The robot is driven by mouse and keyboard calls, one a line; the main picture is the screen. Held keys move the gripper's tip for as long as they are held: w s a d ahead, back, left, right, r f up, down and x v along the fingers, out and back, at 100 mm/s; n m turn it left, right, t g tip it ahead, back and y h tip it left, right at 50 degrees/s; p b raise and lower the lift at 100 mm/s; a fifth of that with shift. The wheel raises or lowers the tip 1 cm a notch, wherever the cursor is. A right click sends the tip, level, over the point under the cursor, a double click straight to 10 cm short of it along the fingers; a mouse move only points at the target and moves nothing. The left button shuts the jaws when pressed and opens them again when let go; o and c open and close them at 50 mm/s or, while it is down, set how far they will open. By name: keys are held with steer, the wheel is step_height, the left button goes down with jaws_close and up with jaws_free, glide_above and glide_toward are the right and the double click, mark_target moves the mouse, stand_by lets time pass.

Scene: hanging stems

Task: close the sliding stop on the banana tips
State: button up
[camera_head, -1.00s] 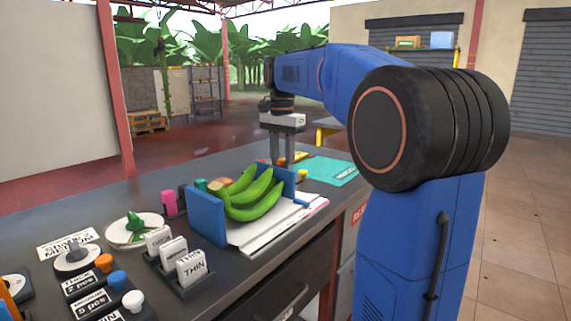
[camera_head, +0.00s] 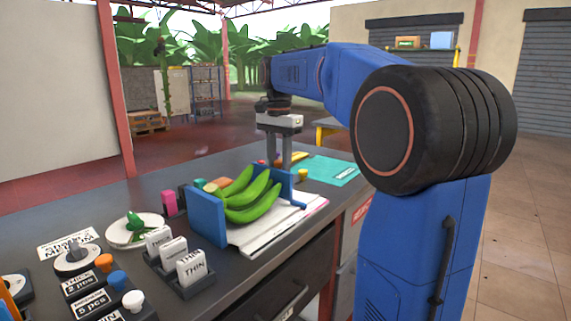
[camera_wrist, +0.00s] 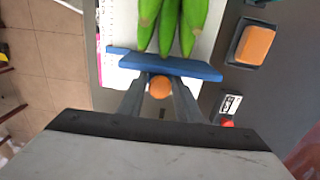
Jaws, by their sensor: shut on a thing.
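Green bananas (camera_head: 248,196) lie on white paper between a fixed-looking blue end plate (camera_head: 208,218) and the blue sliding stop (camera_head: 285,182) on their far side. In the wrist view, the bananas (camera_wrist: 172,22) point their tips at the stop (camera_wrist: 165,64); the tips look very close to it or touching, but I cannot tell which. My gripper (camera_head: 280,162) points down at the stop. In the wrist view, its fingers (camera_wrist: 160,88) are shut on the stop's round orange knob (camera_wrist: 160,87), one on each side.
Card holders (camera_head: 180,268) and a white dial plate (camera_head: 133,229) stand left of the bananas on the dark bench. A teal mat (camera_head: 330,170) lies behind the stop. An orange block (camera_wrist: 255,45) sits beside the paper in the wrist view.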

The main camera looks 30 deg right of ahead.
steer(key=o, duration=0.8)
steer(key=shift+r, duration=4)
